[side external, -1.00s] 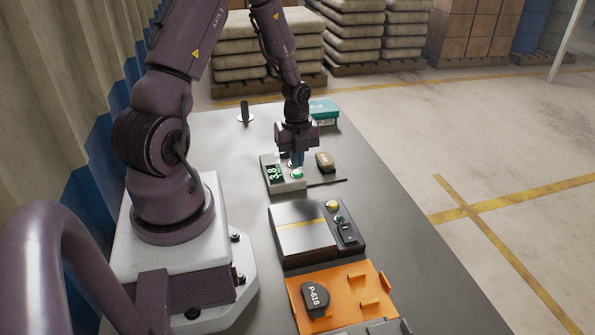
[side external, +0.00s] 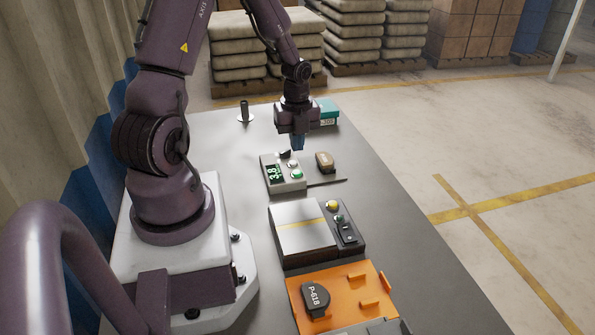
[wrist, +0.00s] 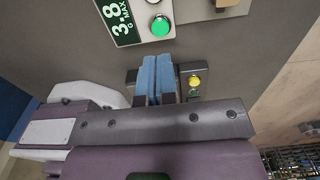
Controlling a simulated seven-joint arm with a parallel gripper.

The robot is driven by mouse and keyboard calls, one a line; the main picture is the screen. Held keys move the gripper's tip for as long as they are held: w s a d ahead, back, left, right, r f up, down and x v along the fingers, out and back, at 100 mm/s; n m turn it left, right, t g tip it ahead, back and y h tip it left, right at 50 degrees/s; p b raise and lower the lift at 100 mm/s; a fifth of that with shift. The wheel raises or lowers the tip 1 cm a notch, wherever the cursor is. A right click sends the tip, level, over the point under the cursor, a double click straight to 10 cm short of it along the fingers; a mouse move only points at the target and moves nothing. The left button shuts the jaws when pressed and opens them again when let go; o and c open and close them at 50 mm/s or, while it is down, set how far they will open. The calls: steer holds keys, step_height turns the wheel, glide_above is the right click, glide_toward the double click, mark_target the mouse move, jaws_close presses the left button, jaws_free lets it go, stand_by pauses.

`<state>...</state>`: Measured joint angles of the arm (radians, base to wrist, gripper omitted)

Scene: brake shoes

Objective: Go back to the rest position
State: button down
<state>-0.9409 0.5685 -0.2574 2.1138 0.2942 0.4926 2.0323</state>
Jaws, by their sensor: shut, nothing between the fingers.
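My gripper (side external: 298,143) hangs from my arm above the far part of the grey table, with its blue fingers pointing down. It is shut and empty, and clear of the things below it. In the wrist view the blue fingers (wrist: 156,77) lie side by side. Just below the gripper in the side view is a grey box (side external: 287,184) with a green "3.8" display and a green button. The display (wrist: 121,20) and the green button (wrist: 160,27) also show in the wrist view.
A brown block (side external: 325,162) stands right of the display box. A teal box (side external: 328,112) is behind the gripper. A metal-topped unit (side external: 300,228) with a yellow button and an orange tray (side external: 345,283) holding a dark P-618 piece (side external: 315,297) are nearer. A dark peg (side external: 245,112) stands at the far left.

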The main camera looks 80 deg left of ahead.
stand_by(0.3)
steer(key=shift+s+n, duration=0.1)
steer(key=shift+n, duration=0.6)
steer(key=s+d+r+n+t, duration=0.2)
steer(key=s+d+r+n, duration=0.1)
steer(key=d+r+n, duration=0.5)
steer(key=s+d+r+n+t, duration=0.3)
steer(key=d+r+n, duration=0.5)
steer(key=d+r, duration=0.6)
step_height(320, 180, up, 2)
steer(key=shift+d+r+n+t, duration=0.25)
steer(key=shift+n+t, duration=0.05)
